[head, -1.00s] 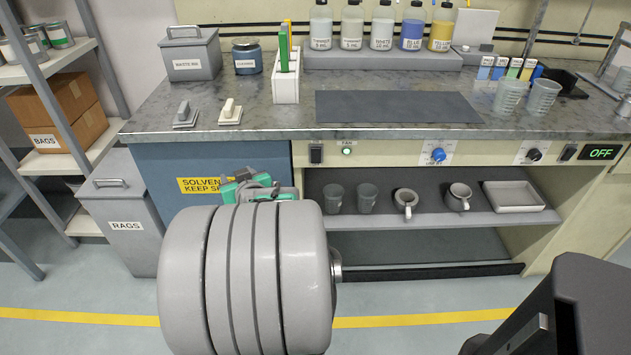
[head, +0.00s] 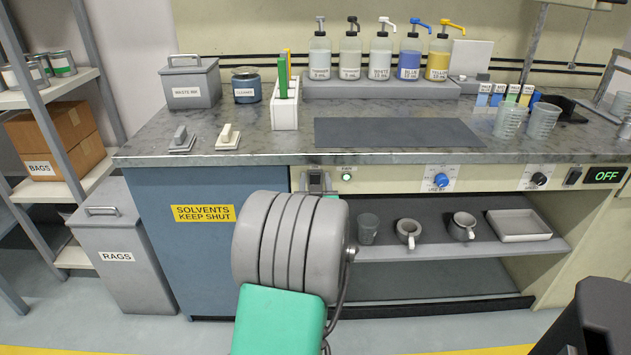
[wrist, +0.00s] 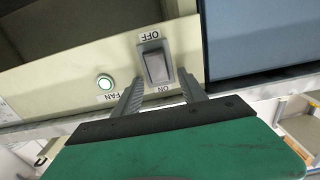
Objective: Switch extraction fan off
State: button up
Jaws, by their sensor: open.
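The fan switch (wrist: 155,65) is a dark rocker on a pale plate, marked OFF and ON, upside down in the wrist view.
The counter edge (head: 430,158) runs above the panel. Below is an open shelf with cups (head: 408,232) and a white tray (head: 518,225). A blue cabinet (head: 180,260) stands left of the switch. Two knobs (head: 441,180) and a display reading OFF (head: 606,175) lie right.

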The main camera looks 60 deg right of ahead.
jog(key=shift+c, duration=0.2)
grip_shut()
dwell(0.3)
